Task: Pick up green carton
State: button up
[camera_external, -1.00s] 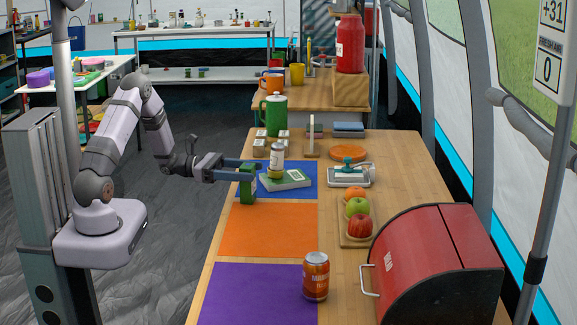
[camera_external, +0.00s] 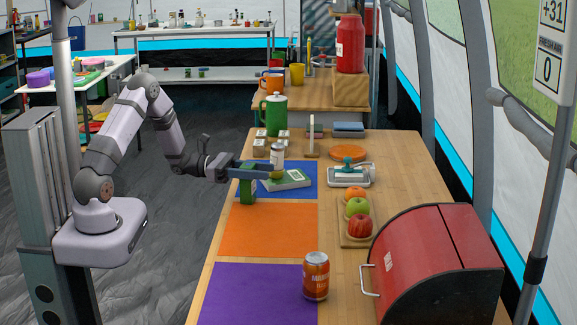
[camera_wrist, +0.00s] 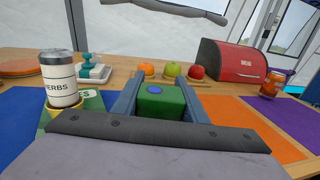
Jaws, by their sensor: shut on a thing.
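The green carton (camera_external: 247,191) stands upright at the left part of the blue mat (camera_external: 308,168), near the table's left edge. My gripper (camera_external: 257,171) reaches in from the left with its fingers around the carton's upper part. In the wrist view the carton's green top (camera_wrist: 162,103), with a blue round cap, sits between the two blue-grey fingers (camera_wrist: 161,98). My gripper is shut on it. The carton's lower part is hidden in the wrist view. In the external view I cannot tell whether its base touches the mat.
An orange mat (camera_external: 268,230) and a purple mat (camera_external: 250,295) lie nearer. A can (camera_external: 316,276), fruit on a board (camera_external: 345,239) and a red bread box (camera_external: 440,260) stand to the right.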

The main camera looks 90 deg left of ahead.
jog(key=shift+r, duration=0.1)
notch_tip(320, 180, up, 10)
jog(key=p, duration=0.1)
dwell(0.4)
